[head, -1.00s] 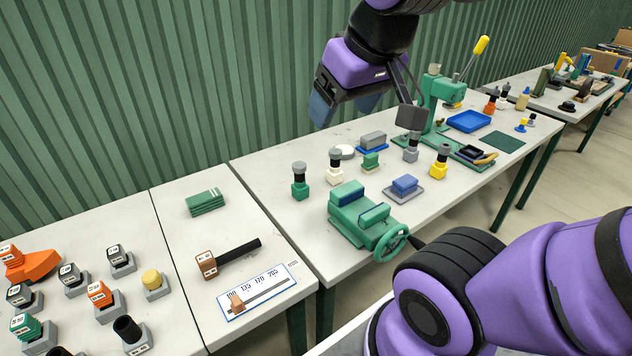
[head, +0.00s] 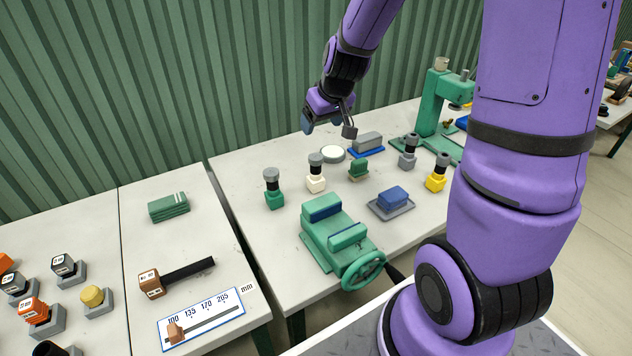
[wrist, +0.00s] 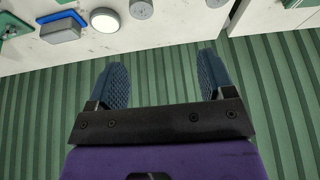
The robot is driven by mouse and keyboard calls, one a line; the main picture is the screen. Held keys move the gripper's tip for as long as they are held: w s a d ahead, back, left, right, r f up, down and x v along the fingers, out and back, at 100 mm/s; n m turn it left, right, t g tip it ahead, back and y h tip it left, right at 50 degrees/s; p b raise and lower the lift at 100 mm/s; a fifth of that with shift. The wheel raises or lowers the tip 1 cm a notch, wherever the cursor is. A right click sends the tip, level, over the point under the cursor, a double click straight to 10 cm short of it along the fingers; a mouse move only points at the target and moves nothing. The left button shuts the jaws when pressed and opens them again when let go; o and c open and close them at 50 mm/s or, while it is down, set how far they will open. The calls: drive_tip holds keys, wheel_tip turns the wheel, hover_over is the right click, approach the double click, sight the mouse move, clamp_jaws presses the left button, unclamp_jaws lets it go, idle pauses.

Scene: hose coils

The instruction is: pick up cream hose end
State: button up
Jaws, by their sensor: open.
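The cream hose end (head: 316,180) stands upright on the table, with a cream square foot, a black collar and a grey top. In the wrist view a grey round top (wrist: 141,9) at the upper edge looks like its top, its lower part hidden. My gripper (head: 322,122) is above the back edge of the table, beyond and above the cream hose end. Its two blue fingers (wrist: 163,70) are apart with nothing between them. They point over the green wall and the table's back edge.
A green hose end (head: 274,192) stands left of the cream one. A white disc (head: 333,153), a small green block (head: 358,172) and a grey block on a blue base (head: 367,145) are to its right. A green vise (head: 340,240) stands in front.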

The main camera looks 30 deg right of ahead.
approach(316, 165)
drive_tip(key=w+d+f, duration=0.1)
drive_tip(key=x, duration=0.5)
drive_tip(key=shift+w+d+f, duration=0.2)
drive_tip(key=shift+d, duration=0.05)
drive_tip(key=shift+w+a+x, duration=0.1)
drive_tip(key=shift+x, duration=1.25)
drive_tip(key=shift+w+a+x, duration=0.1)
drive_tip(key=shift+a+x, duration=0.05)
drive_tip(key=shift+x, duration=1.2)
drive_tip(key=shift+r, duration=0.1)
clamp_jaws()
